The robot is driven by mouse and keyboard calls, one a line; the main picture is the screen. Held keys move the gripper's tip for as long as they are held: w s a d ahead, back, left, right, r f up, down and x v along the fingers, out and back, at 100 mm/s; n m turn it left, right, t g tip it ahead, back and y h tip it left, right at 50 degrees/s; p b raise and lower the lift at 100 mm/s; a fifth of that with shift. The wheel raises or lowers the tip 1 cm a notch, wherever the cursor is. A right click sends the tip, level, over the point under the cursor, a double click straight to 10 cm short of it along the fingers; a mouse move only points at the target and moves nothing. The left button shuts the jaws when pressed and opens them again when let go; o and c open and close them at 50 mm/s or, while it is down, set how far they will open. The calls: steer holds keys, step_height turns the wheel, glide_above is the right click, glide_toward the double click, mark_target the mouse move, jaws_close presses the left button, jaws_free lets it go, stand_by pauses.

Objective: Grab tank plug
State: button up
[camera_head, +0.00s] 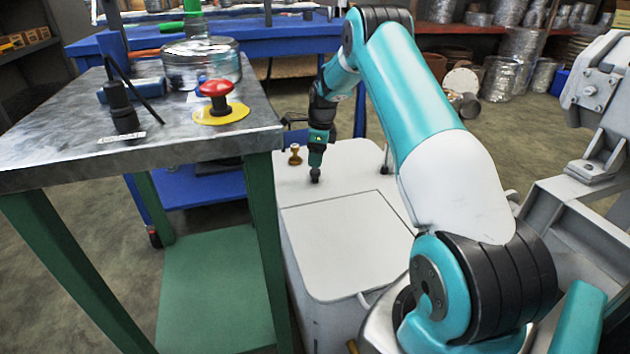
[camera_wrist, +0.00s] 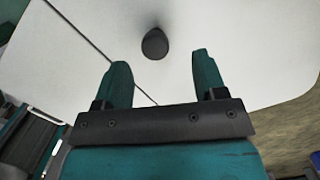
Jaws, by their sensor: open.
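A small dark round knob, which looks like the tank plug (camera_wrist: 155,43), sits on the white tank top (camera_wrist: 230,60). In the wrist view it lies just beyond the fingertips, roughly midway between them. In the head view my gripper (camera_head: 316,164) points down over the tank, with the dark knob (camera_head: 315,176) directly below its tip. In the wrist view my gripper (camera_wrist: 159,58) has its two teal fingers apart with nothing between them. I cannot tell how far above the knob the fingertips are.
A brass-coloured knob (camera_head: 294,154) stands on the tank left of my gripper. A green-legged metal table (camera_head: 60,150) at left holds a red button on a yellow disc (camera_head: 217,97). A blue workbench (camera_head: 285,42) is behind. Grey machinery (camera_head: 590,215) stands at right.

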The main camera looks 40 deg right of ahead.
mark_target(315, 170)
steer(key=f+b, duration=0.1)
steer(key=f, duration=0.1)
steer(key=f+b, duration=0.2)
steer(key=f, duration=0.1)
steer(key=shift+s+a+f, duration=0.15)
steer(key=shift+a+f, duration=0.15)
steer(key=shift+a, duration=0.05)
steer(key=c, duration=1)
